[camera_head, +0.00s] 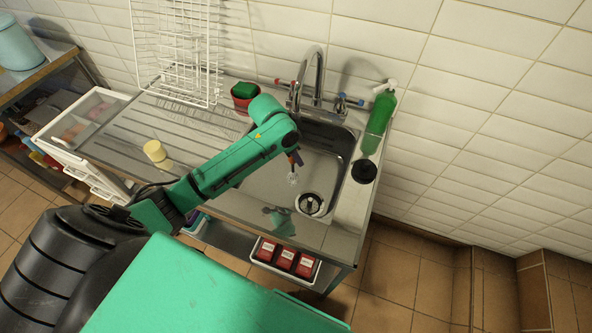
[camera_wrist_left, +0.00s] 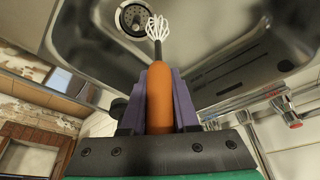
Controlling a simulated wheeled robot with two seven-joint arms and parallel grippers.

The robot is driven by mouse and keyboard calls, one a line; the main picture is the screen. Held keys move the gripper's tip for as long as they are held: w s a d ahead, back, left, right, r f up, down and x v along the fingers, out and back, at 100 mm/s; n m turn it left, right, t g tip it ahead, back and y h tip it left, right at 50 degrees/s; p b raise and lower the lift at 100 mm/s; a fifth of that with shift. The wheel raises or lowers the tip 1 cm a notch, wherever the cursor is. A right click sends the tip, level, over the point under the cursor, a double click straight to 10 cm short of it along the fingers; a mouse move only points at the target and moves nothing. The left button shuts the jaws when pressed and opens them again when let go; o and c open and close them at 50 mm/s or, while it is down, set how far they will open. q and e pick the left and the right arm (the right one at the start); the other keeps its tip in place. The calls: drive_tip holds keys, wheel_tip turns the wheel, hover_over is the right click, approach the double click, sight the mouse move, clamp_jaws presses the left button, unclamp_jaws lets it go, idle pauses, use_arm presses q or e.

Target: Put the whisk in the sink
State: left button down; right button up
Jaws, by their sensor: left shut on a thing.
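My left gripper (camera_head: 296,158) is shut on the whisk and holds it over the sink basin (camera_head: 258,188). In the left wrist view, the whisk's orange handle (camera_wrist_left: 159,95) sits between the purple fingers. Its white wire head (camera_wrist_left: 158,27) points away from the gripper, towards the drain (camera_wrist_left: 133,18). In the head view, the wire head (camera_head: 292,178) hangs below the fingers, left of and above the drain strainer (camera_head: 311,204) in the picture. Whether it touches the basin cannot be told. My right gripper is not in view.
A chrome faucet (camera_head: 318,75) stands behind the basin. A green bottle (camera_head: 381,108) and a black round item (camera_head: 364,171) are to its right. A red pot with a green sponge (camera_head: 243,92), a white wire rack (camera_head: 180,50) and a yellow cup (camera_head: 155,151) are on the left side.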

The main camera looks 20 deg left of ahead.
use_arm(q)
wheel_tip(320, 180, down, 10)
drive_tip(key=shift+w+r, duration=0.15)
drive_tip(key=shift+w, duration=0.3)
drive_tip(key=c, duration=0.7)
unclamp_jaws()
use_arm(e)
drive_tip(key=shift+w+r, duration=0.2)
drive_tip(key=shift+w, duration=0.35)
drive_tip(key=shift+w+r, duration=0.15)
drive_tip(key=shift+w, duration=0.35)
use_arm(q)
drive_tip(key=shift+r, duration=0.15)
drive_tip(key=v, duration=1.2)
drive_tip(key=shift+r, duration=0.1)
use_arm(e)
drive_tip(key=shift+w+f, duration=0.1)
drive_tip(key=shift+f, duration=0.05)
